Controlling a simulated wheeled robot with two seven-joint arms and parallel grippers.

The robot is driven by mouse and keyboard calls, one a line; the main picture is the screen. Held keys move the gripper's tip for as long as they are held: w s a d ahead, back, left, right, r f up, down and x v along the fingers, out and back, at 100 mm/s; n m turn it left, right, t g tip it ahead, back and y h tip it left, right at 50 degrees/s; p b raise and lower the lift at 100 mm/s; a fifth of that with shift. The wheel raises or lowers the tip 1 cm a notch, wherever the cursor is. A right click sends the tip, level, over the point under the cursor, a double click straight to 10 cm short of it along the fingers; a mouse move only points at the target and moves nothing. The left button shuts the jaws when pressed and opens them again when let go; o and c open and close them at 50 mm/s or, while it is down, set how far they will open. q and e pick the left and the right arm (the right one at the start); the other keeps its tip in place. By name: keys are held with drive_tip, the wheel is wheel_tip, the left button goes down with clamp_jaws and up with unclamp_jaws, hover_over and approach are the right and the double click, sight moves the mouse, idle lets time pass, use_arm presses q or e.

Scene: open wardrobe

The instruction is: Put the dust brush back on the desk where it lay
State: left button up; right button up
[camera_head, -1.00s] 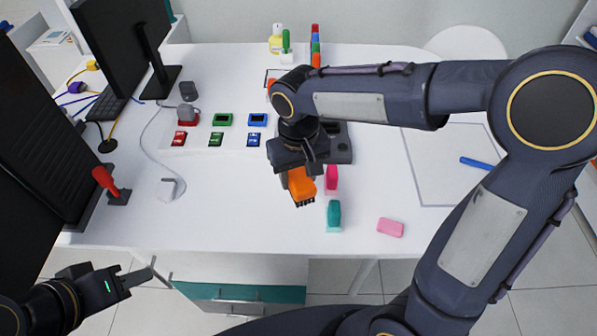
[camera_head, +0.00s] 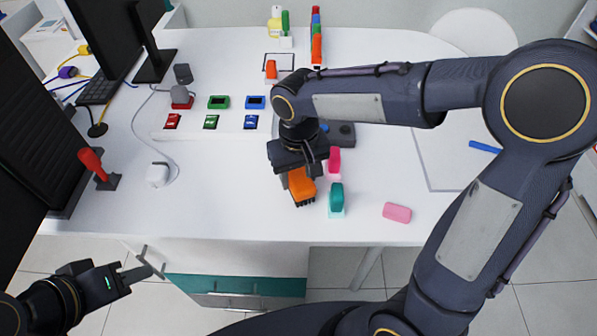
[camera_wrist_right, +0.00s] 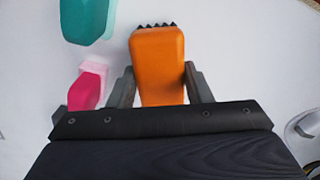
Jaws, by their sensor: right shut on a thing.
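The dust brush (camera_head: 301,187), orange with dark bristles, is held in my right gripper (camera_head: 298,174) over the front part of the white desk (camera_head: 230,205). In the right wrist view the orange body of the brush (camera_wrist_right: 158,65) sits between the two fingers of my right gripper (camera_wrist_right: 159,85), bristles pointing away. I cannot tell whether the bristles touch the desk. My left gripper (camera_head: 143,265) is at the lower left, off the desk's front edge, its fingers apart and empty.
A teal block-like thing (camera_head: 336,197) and a pink one (camera_head: 334,160) stand close right of the brush. A pink eraser (camera_head: 397,213) lies farther right. A red joystick (camera_head: 93,163) and white mouse (camera_head: 158,175) are left. The desk left of the brush is clear.

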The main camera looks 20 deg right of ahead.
drive_tip(key=shift+f+b, duration=0.4)
drive_tip(key=shift+f, duration=0.15)
drive_tip(key=o, duration=1.1)
drive_tip(key=shift+r, duration=0.1)
wheel_tip(320, 180, up, 7)
drive_tip(key=shift+f, duration=0.1)
drive_tip(key=shift+r, duration=0.5)
drive_tip(key=s+d, duration=0.2)
drive_tip(key=s+d+t+y, duration=0.1)
drive_tip(key=s+d, duration=0.1)
drive_tip(key=s+d+m+y, duration=0.1)
drive_tip(key=s+d, duration=0.1)
drive_tip(key=shift+s+d+r+t, duration=0.3)
drive_tip(key=shift+r, duration=0.05)
drive_tip(key=s+d+f+m+t+y, duration=0.1)
drive_tip(key=s+t, duration=0.1)
drive_tip(key=s, duration=0.2)
drive_tip(key=s+d+f+m+t, duration=0.1)
drive_tip(key=s+f+t, duration=0.1)
drive_tip(key=s, duration=0.3)
drive_tip(key=shift+s+d+f+y, duration=0.2)
drive_tip(key=shift+s+d+y, duration=0.1)
drive_tip(key=shift+y, duration=0.1)
